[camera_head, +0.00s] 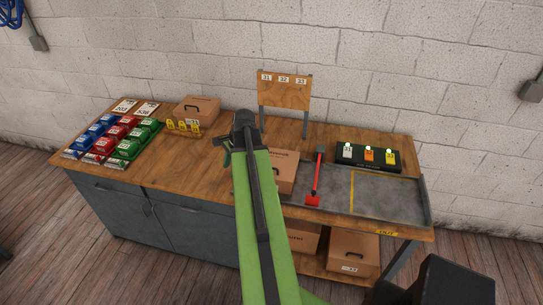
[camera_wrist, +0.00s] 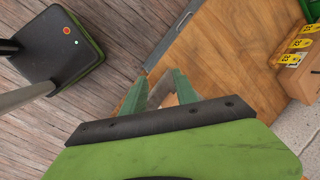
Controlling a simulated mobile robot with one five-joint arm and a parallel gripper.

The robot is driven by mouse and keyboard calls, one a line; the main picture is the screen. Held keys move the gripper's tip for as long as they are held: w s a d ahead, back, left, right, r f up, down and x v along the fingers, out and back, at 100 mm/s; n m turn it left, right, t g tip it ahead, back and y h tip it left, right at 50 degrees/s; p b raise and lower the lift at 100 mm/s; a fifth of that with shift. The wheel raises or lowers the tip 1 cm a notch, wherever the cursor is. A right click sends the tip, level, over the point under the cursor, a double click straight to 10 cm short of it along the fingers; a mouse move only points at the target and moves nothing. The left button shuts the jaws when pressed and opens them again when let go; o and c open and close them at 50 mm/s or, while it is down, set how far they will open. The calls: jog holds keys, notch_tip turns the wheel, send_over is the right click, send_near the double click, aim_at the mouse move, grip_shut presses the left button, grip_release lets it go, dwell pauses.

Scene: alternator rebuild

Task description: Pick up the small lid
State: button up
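No thing in view can be told for certain as the small lid. A brown box-shaped piece with a dark handle on its front (camera_head: 196,110) stands at the back left of the bench. A similar brown piece with a dark handle (camera_head: 284,172) is right of my arm, its left side hidden by the arm. My gripper (camera_head: 238,128) is over the middle of the bench, apart from both. In the wrist view its green fingers (camera_wrist: 160,91) stand apart over the bench's front edge, with no held thing that I can make out.
Blue, red and green bins (camera_head: 113,132) fill the bench's left end. Yellow tags (camera_head: 183,127) stand by the back-left piece. A numbered board (camera_head: 284,90), a red-ended tool (camera_head: 314,180), a black holder (camera_head: 367,156) and a grey tray (camera_head: 395,200) are at right. Bare wood (camera_head: 195,165) lies left of my arm.

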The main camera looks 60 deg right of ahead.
jog(key=s+d+r+m+t+p, duration=0.1)
jog(key=s+d+r+m, duration=0.15)
jog(key=s+d, duration=0.25)
jog(key=s+d+r+m+h+p, duration=0.1)
jog(key=s+d+r+m, duration=0.1)
jog(key=s+d+m, duration=0.3)
jog(key=s+d+r+m+t+p, duration=0.1)
jog(key=s+d+r+m+p, duration=0.15)
jog(key=s+d, duration=0.35)
jog(key=b, duration=1.2)
send_over(274, 169)
jog(key=s, duration=0.2)
notch_tip(274, 169, down, 12)
jog(key=shift+w+a+f, duration=0.1)
jog(key=shift+a, duration=0.05)
jog(key=b+x, duration=0.5)
jog(key=shift+s+f, duration=0.15)
jog(key=shift+s, duration=0.1)
grip_shut()
